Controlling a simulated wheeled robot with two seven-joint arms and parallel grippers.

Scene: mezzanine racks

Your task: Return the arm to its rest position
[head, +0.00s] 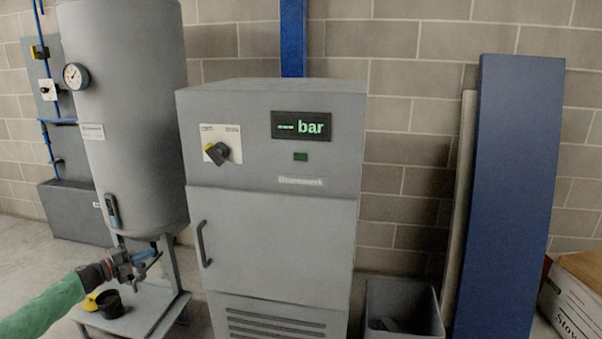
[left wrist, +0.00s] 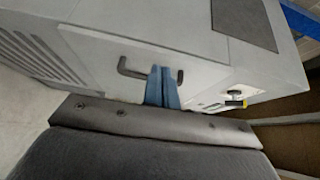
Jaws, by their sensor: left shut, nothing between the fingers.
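My left arm comes in from the lower left of the head view in a green sleeve. My left gripper (head: 149,252) is in front of the lower part of the grey tank (head: 135,150), left of the grey cabinet (head: 270,250). In the left wrist view its two blue fingers (left wrist: 162,88) are together with nothing between them. Behind them in that view is the cabinet door with its dark handle (left wrist: 150,73); the fingers overlap the handle in the picture. My right gripper is not in view.
The cabinet has a dark knob (head: 216,153) and a display (head: 301,125) reading "--- bar". A grey bin (head: 403,304), blue panel (head: 508,200) and box (head: 574,300) are at the right.

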